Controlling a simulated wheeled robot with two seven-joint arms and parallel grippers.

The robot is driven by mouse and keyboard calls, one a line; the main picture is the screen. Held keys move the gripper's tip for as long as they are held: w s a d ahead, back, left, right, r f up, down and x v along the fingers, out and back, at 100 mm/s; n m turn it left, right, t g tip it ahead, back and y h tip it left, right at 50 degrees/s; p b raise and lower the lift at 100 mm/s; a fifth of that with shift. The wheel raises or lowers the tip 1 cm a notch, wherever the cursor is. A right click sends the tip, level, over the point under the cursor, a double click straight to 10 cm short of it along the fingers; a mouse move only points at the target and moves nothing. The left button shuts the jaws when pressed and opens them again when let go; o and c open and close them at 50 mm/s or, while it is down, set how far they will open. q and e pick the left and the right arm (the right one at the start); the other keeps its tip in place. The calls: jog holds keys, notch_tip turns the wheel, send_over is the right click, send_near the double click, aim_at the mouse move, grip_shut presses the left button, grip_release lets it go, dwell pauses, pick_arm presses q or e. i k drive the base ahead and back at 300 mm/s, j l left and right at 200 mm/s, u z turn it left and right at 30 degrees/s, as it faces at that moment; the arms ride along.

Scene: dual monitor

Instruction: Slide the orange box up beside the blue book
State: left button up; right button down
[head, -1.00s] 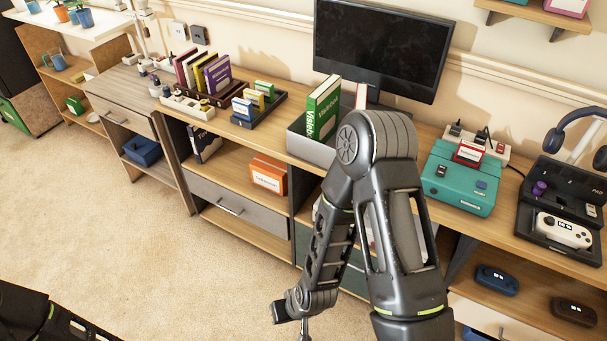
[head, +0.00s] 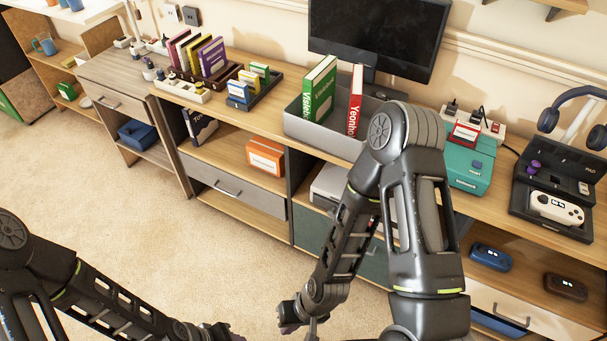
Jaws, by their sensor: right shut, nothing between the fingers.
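The orange box (head: 266,157) with a white label lies on the open shelf below the desktop, towards the shelf's right end. The dark blue book (head: 200,127) stands leaning at the left end of the same shelf, partly in shadow. A stretch of bare shelf separates the two. My right gripper (head: 312,331) is low at the bottom edge, shut and empty, in front of the cabinet and well away from the box; its tips are partly cut off.
The drawer (head: 237,194) is under the box's shelf. Above, the desktop carries books, a dark tray (head: 262,103), a grey bin (head: 305,128) with green and red books, and a monitor (head: 378,38). The carpet (head: 150,220) in front is clear.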

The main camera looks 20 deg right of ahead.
aim_at(264, 154)
jog(key=i+j+z, duration=0.35)
jog(key=j+z, duration=0.2)
jog(key=i+j+z, duration=0.1)
jog(key=j+z, duration=0.15)
jog(key=j, duration=0.2)
jog(key=i+j, duration=0.1)
jog(key=j, duration=0.35)
jog(key=i+j, duration=0.1)
jog(key=j, duration=0.3)
jog(key=i+j+z, duration=0.1)
jog(key=j, duration=0.35)
jog(key=i+j, duration=0.15)
jog(key=j, duration=0.75)
jog(key=i+z, duration=0.05)
jog(key=i, duration=0.05)
